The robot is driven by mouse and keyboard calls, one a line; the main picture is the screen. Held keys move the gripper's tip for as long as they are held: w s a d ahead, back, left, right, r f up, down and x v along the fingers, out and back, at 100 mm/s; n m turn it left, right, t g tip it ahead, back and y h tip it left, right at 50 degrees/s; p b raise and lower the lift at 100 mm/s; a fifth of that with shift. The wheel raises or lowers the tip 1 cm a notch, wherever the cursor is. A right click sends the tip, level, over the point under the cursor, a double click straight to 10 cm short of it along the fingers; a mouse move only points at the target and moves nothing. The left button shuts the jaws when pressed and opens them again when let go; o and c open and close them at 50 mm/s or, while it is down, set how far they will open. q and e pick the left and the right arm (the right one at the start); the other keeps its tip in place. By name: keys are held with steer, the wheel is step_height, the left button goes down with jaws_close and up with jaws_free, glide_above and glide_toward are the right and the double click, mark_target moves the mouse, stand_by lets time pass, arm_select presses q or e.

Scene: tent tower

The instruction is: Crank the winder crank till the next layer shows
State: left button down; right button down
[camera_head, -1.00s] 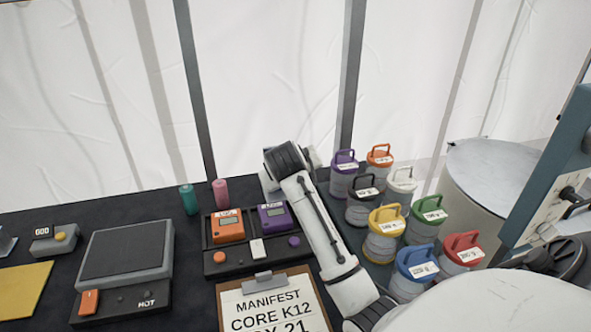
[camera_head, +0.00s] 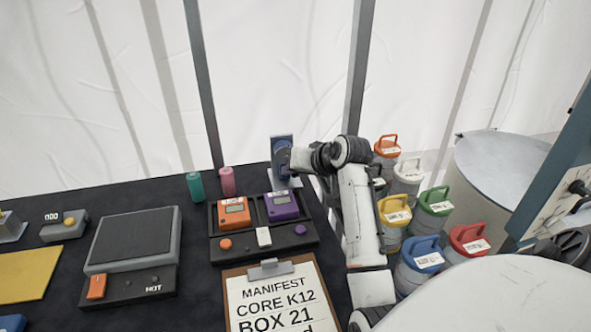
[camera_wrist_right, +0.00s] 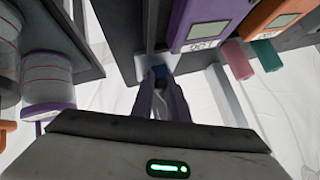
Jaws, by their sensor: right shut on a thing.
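A small upright blue-grey unit (camera_head: 281,150) with a round blue hub stands at the back edge of the table, behind the purple meter; I take it for the winder. My right gripper (camera_head: 297,160) reaches it from the right. In the right wrist view my two fingers (camera_wrist_right: 162,98) are shut on a small blue piece (camera_wrist_right: 160,72), apparently the crank's handle. The gripper and arm hide part of the unit. I cannot make out any layer. My left gripper is not in view.
Purple (camera_head: 282,207) and orange (camera_head: 233,212) meters sit in a black tray. Teal (camera_head: 194,187) and pink (camera_head: 227,181) cylinders stand left of the winder. Several lidded canisters (camera_head: 433,208) crowd the right of my arm. A manifest clipboard (camera_head: 276,298) lies in front.

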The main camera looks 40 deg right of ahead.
steer(key=shift+a+f+y, duration=0.1)
steer(key=shift+a+y, duration=0.05)
steer(key=shift+y, duration=0.15)
stand_by(0.4)
steer(key=c, duration=1.7)
jaws_free()
steer(key=shift+c, duration=0.2)
steer(key=v, duration=1)
steer(key=shift+s, duration=0.2)
